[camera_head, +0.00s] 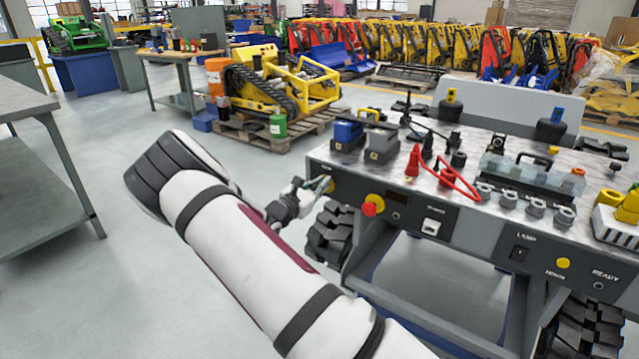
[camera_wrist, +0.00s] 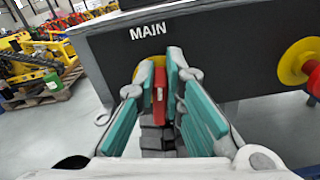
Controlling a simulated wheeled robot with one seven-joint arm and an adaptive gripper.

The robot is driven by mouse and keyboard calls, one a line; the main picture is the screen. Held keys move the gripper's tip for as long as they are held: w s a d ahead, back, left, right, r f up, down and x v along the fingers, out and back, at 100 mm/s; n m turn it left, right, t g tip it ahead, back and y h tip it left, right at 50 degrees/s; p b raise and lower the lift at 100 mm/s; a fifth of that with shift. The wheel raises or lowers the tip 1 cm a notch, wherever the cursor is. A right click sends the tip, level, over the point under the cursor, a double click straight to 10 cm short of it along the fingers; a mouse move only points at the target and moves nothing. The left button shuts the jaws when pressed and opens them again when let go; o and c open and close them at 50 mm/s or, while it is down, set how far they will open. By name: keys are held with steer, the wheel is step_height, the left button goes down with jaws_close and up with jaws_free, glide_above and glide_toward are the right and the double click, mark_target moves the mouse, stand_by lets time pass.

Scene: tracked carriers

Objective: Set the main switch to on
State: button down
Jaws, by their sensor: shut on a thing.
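The main switch (camera_wrist: 159,84) is a red handle on a yellow round base, below the white word MAIN on the dark front panel (camera_wrist: 220,50) in the wrist view. My gripper (camera_wrist: 163,95) has its teal-padded fingers on both sides of the red handle and is shut on it. The handle looks upright in the wrist view. In the head view my gripper (camera_head: 322,186) is at the left end of the carrier's front panel (camera_head: 460,225). The fingers hide most of the switch there; a bit of its yellow base shows beside them.
A red mushroom button on a yellow base (camera_head: 373,205) sits just right of my gripper. Further right are a white-framed rocker (camera_head: 431,226), a lamp switch (camera_head: 519,254) and a yellow button (camera_head: 563,263). A black track (camera_head: 331,235) is below. Open floor lies left.

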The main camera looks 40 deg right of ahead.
steer(key=m+p, duration=0.1)
steer(key=m, duration=0.3)
steer(key=s+f+m, duration=0.1)
steer(key=m, duration=0.3)
steer(key=m+p, duration=0.1)
steer(key=m, duration=0.2)
steer(key=shift+s+d+f+m+p, duration=0.2)
steer(key=shift+s+d+m+p, duration=0.1)
steer(key=shift+m, duration=0.1)
steer(key=shift+f+m+p, duration=0.2)
steer(key=shift+m, duration=0.7)
steer(key=shift+f+m+p, duration=0.15)
steer(key=shift+m, duration=0.75)
steer(key=c, duration=1.7)
jaws_free()
steer(key=shift+a, duration=0.15)
